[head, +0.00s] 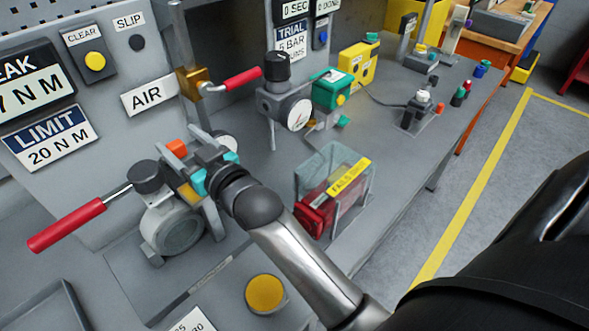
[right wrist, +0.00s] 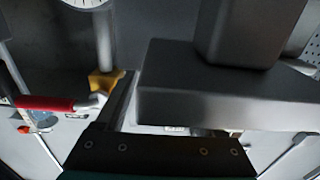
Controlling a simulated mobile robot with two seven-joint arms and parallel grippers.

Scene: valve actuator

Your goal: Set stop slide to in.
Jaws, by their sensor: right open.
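My right gripper (head: 205,150) is open over the valve actuator at the left of the bench. The actuator has a round grey body (head: 172,230), a dark cap (head: 146,176) and a long lever with a red handle (head: 66,224). A small orange block (head: 177,148) shows just behind the gripper. I cannot tell for sure which part is the stop slide; the gripper and wrist cover part of the actuator. In the right wrist view a large grey block (right wrist: 220,100) fills the middle, close to the jaw. My left gripper is not in view.
A brass valve (head: 195,82) with a red lever (head: 243,78) stands behind the gripper. A gauge (head: 294,113) and a clear-topped red box (head: 320,209) stand to the right. A yellow button (head: 265,291) is in front.

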